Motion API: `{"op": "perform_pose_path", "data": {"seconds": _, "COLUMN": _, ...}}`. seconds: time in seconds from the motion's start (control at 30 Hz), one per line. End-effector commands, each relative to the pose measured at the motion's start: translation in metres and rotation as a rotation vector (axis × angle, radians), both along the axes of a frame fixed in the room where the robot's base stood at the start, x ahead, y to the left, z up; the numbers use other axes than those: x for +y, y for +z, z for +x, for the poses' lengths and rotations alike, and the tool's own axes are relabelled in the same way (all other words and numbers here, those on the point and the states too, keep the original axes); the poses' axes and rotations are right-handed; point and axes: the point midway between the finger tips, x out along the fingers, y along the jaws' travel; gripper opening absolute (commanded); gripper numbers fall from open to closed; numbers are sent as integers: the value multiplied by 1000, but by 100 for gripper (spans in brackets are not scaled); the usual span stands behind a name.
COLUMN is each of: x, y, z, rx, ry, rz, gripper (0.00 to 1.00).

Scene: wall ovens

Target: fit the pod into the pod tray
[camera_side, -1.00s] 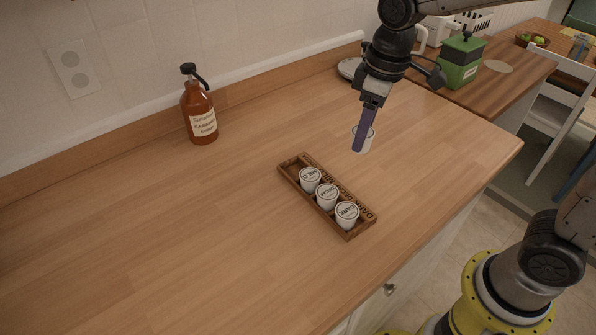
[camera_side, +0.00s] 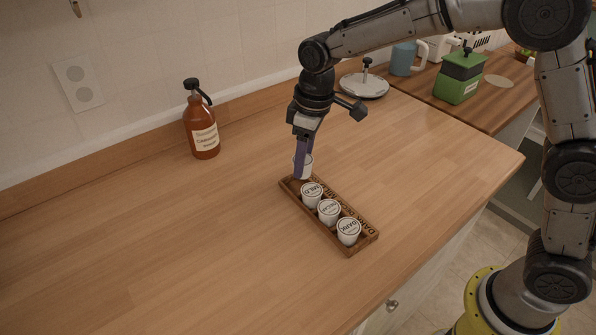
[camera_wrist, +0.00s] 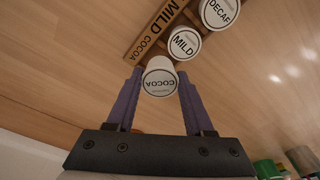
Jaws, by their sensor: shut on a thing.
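The pod (camera_wrist: 160,80) is a small white cup with a lid marked COCOA. My gripper (camera_wrist: 158,84) is shut on it, one purple finger on each side. In the side view the pod (camera_side: 307,166) is partly hidden by a finger of my gripper (camera_side: 302,160), at the far left end of the pod tray. The wooden pod tray (camera_side: 362,243) holds white pods marked MILD (camera_side: 312,195) and DARK (camera_side: 348,232), with another between them. The tray's COCOA label (camera_wrist: 150,45) shows beside the held pod in the wrist view. I cannot tell whether the pod touches the tray.
A brown syrup bottle (camera_side: 202,130) with a black pump stands left, near the wall. A round light lid or plate (camera_side: 364,87) lies at the back. A green canister (camera_side: 459,78) and a blue mug (camera_side: 403,60) stand back right. The counter left and in front is clear.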

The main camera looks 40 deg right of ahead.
Motion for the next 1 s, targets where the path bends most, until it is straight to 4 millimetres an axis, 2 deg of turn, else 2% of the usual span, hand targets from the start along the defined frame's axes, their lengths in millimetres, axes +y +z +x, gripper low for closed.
{"op": "perform_pose_path", "data": {"seconds": 0.17, "x": 3, "y": -10, "z": 8, "rx": 0, "ry": 0, "rz": 0, "gripper": 0}}
{"op": "perform_pose_path", "data": {"seconds": 0.23, "x": 4, "y": -18, "z": 13, "rx": 2, "ry": 0, "rz": 0, "gripper": 0}}
{"op": "perform_pose_path", "data": {"seconds": 0.43, "x": 4, "y": -43, "z": 13, "rx": 1, "ry": 0, "rz": 0, "gripper": 0}}
{"op": "perform_pose_path", "data": {"seconds": 1.0, "x": 4, "y": -54, "z": 13, "rx": 0, "ry": 0, "rz": 0, "gripper": 0}}
